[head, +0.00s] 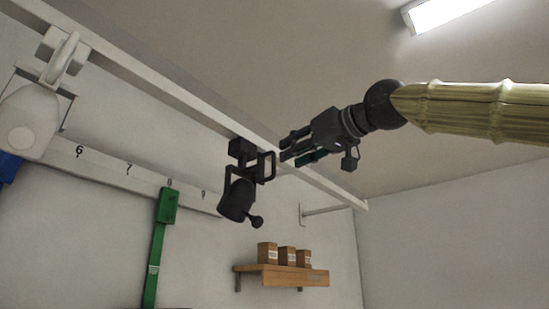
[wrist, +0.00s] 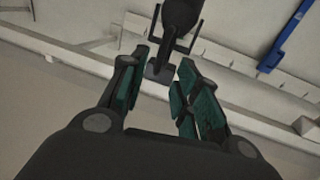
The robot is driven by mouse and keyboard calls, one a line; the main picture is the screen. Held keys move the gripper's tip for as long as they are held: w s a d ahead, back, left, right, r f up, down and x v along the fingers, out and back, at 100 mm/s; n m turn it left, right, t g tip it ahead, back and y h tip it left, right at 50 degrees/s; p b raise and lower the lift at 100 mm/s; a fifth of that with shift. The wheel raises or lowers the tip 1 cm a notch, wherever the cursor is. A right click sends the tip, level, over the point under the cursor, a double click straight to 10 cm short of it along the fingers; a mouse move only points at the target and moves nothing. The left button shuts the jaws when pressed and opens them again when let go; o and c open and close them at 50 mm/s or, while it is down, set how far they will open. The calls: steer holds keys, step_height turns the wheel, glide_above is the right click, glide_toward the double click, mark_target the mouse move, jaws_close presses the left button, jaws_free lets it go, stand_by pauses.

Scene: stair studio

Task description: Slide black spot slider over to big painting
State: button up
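The black spot slider (head: 236,199) hangs from the white ceiling rail (head: 325,184), with a black frame-like handle (head: 266,167) on its right side. My gripper (head: 290,147) comes in from the right at rail height, its fingertips close to that handle. In the wrist view my gripper (wrist: 166,62) has its two green-padded fingers apart. The black slider (wrist: 181,12) is just beyond the fingertips, and its lower block shows between them. I cannot tell whether they touch. No big painting shows in either view.
A white spot (head: 30,118) hangs at the far left of the rail. A numbered white strip (head: 125,176) runs along the wall, with a green slider (head: 160,235) on it. A wooden shelf (head: 290,277) holds three small boxes. The rail right of the black slider is bare.

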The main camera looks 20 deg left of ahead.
mark_target(274, 171)
steer(key=shift+p+x, duration=1.6)
steer(key=shift+x, duration=2.3)
jaws_close()
